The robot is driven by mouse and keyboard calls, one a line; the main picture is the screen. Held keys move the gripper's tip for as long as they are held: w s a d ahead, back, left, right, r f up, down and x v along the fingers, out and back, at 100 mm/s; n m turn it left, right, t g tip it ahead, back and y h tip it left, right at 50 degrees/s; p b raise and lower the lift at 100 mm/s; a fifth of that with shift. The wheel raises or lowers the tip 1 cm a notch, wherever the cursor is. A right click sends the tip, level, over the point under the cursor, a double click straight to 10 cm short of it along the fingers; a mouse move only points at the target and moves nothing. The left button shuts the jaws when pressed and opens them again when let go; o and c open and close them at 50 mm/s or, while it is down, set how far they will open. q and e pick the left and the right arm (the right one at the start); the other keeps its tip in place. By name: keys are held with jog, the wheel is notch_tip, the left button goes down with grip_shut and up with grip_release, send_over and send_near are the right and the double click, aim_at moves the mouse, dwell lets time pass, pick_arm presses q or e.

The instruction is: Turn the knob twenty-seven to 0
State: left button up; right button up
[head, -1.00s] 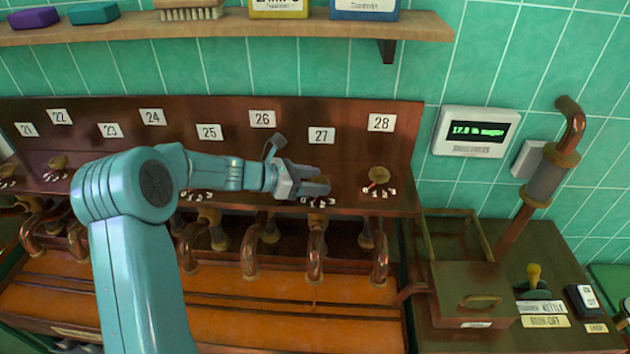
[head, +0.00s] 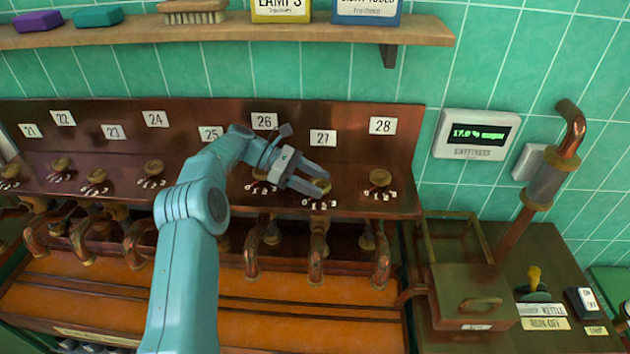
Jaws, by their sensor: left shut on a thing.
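The knob twenty-seven (head: 321,184) is a small brass knob on the sloping dark copper panel, below the white label 27 (head: 323,137). White dial marks show along its lower edge; its exact setting is too small to read. My left gripper (head: 317,183) comes in from the left with its two fingers around the knob, shut on it. The fingers hide part of the knob's sides. My right gripper is not in view.
The knob 28 (head: 380,178) stands just to the right and the knob under 26 (head: 260,174) just left, partly behind my gripper. Copper spouts (head: 318,250) hang below the panel. A display (head: 475,133) reads about 17.0 % sugar. A wooden shelf (head: 230,32) runs above.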

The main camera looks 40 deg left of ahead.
pick_arm(q)
jog(key=shift+a+r, duration=0.1)
jog(key=shift+r, duration=0.15)
jog(key=o, duration=1)
jog(key=shift+o, duration=0.3)
jog(key=shift+f, duration=0.1)
